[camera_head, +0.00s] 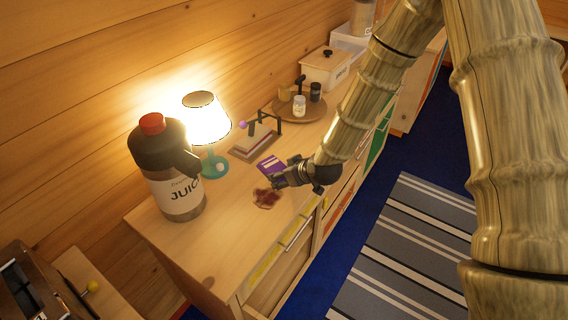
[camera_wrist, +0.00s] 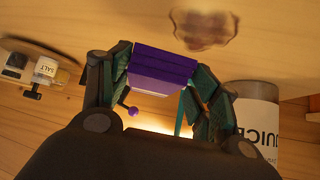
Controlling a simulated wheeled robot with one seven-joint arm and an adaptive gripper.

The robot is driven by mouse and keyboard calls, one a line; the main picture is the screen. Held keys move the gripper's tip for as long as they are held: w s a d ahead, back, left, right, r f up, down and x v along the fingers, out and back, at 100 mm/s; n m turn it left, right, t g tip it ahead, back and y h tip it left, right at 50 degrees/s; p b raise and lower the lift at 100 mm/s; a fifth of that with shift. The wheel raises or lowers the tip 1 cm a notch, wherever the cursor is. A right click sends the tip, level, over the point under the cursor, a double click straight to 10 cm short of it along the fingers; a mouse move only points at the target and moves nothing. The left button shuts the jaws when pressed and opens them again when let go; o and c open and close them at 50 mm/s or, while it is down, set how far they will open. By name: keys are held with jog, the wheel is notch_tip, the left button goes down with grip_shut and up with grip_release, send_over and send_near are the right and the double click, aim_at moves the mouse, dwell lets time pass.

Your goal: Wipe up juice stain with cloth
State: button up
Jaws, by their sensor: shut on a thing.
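A dark red-brown juice stain (camera_head: 266,198) lies on the wooden counter top, right of the juice jug. It also shows at the top of the wrist view (camera_wrist: 203,28). My gripper (camera_head: 277,180) is shut on the purple cloth (camera_wrist: 162,68), which sits between its two fingers. In the head view the cloth (camera_head: 271,165) shows as a purple piece with pale stripes at the fingertips, beside the stain on its far side. I cannot tell whether the cloth touches the counter.
A juice jug (camera_head: 175,180) with a red cap and a lit lamp (camera_head: 208,125) stand left of the stain. Behind are a small rack (camera_head: 256,142), a round tray (camera_head: 284,112) with shakers and a lidded box (camera_head: 325,69). The counter's front edge is close to the stain.

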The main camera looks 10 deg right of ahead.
jog(key=shift+w+a+r+n+g+y+p, duration=0.15)
jog(key=shift+w+r+n+g+y+p, duration=0.4)
jog(key=shift+n+y+p, duration=0.25)
jog(key=shift+w+d+n+g+y+p, duration=0.25)
jog(key=shift+w+n+g+y+p, duration=0.1)
jog(key=shift+n+p, duration=0.45)
